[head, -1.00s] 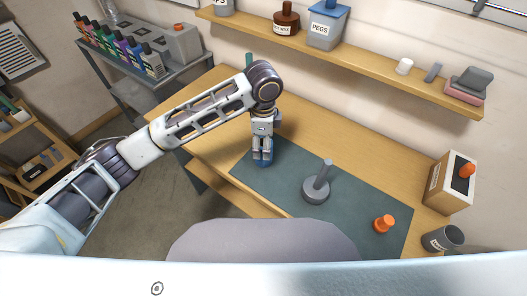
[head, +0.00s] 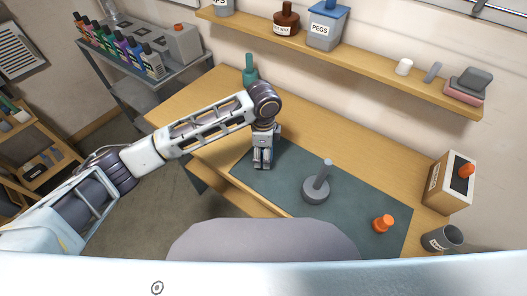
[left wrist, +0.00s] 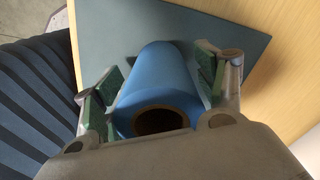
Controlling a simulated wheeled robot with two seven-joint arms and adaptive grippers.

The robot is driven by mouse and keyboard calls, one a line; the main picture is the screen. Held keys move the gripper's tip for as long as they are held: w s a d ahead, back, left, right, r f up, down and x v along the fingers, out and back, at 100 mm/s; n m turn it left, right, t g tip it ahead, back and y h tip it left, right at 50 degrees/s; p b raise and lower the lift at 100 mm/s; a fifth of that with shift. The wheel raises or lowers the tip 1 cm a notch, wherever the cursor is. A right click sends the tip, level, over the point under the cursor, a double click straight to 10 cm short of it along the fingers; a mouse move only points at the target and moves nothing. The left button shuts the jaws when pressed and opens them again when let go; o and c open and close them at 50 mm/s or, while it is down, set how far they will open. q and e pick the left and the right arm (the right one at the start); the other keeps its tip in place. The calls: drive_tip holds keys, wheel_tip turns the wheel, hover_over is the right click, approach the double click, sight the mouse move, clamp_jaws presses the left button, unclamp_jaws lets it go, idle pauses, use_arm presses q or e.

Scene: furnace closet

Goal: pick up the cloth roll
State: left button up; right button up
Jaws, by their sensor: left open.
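The cloth roll is a blue cylinder (left wrist: 158,80) with a dark hollow end, seen in the left wrist view between the fingers of my left gripper (left wrist: 155,88). Its far end lies over the dark mat. The green-padded fingers stand open on either side of the roll; a small gap shows on the left, and I cannot tell whether the right pad touches. In the head view my left gripper (head: 262,161) points down at the mat's back left corner and hides the roll. My right gripper is not in view.
The dark green mat (head: 350,221) lies on the wooden bench (head: 195,108). A grey base with a peg (head: 316,190) and an orange piece (head: 383,223) stand on it. A green bottle (head: 250,76) stands behind my left arm. A wall shelf (head: 360,62) runs above.

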use_arm(q)
drive_tip(key=shift+c, duration=0.4)
drive_tip(key=c, duration=1.1)
drive_tip(key=shift+r, duration=0.1)
drive_tip(key=shift+r, duration=4.95)
drive_tip(key=o, duration=0.4)
drive_tip(key=c, duration=0.3)
drive_tip(key=shift+c, duration=0.2)
